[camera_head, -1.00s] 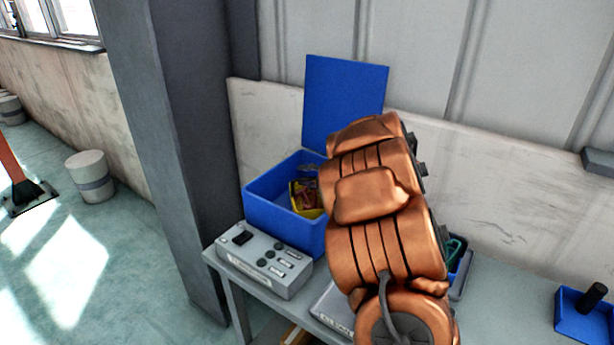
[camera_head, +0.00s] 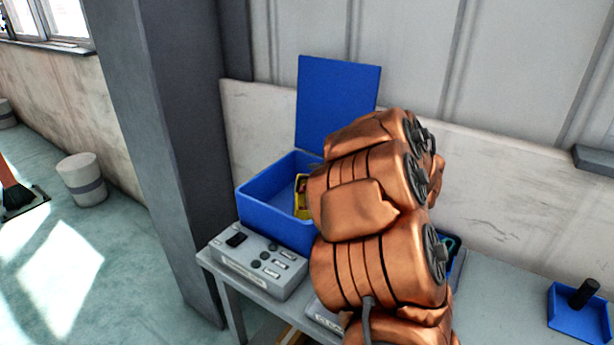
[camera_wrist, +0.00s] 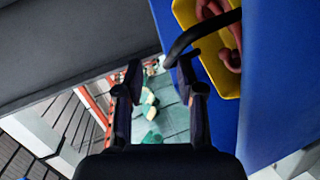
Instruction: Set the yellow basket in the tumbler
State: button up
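The yellow basket (camera_head: 300,207) shows in the opening of the blue box (camera_head: 278,215), which has a raised lid (camera_head: 337,104) and seems to be the tumbler. My arm hides the basket's right part in the head view. In the wrist view the basket (camera_wrist: 222,78) is at upper right against blue surfaces, with reddish parts in it. Its black handle (camera_wrist: 203,35) arcs left to beside the right fingertip. My gripper (camera_wrist: 160,78) has its fingers apart, with floor showing between them. I cannot tell whether the handle touches the finger. The gripper is hidden in the head view.
A grey control box (camera_head: 258,265) with buttons stands on the grey table (camera_head: 490,310) before the blue box. A dark column (camera_head: 175,150) rises at left. A small blue tray (camera_head: 580,318) with a black peg lies at right.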

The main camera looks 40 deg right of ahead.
jog(key=shift+v, duration=2.65)
jog(key=shift+w+r, duration=0.1)
jog(key=w+d+r+m+g+h, duration=0.2)
jog(key=d+r+m+h, duration=0.2)
jog(key=r+m+h, duration=0.5)
jog(key=s+a+f+m+g+y, duration=0.2)
jog(key=s+a+f+m+g, duration=0.1)
jog(key=s+a, duration=0.7)
jog(key=s+a+f+m+g+y, duration=0.2)
jog(key=s+a+f+g, duration=0.4)
jog(key=s+a, duration=0.4)
jog(key=s+a+f+m+g+y, duration=0.2)
jog(key=s+a+f+g, duration=0.3)
jog(key=s+a, duration=0.6)
jog(key=a+f+m, duration=0.1)
jog(key=a+f, duration=0.1)
jog(key=a, duration=0.1)
jog(key=shift+a+m, duration=0.3)
jog(key=shift+a, duration=0.1)
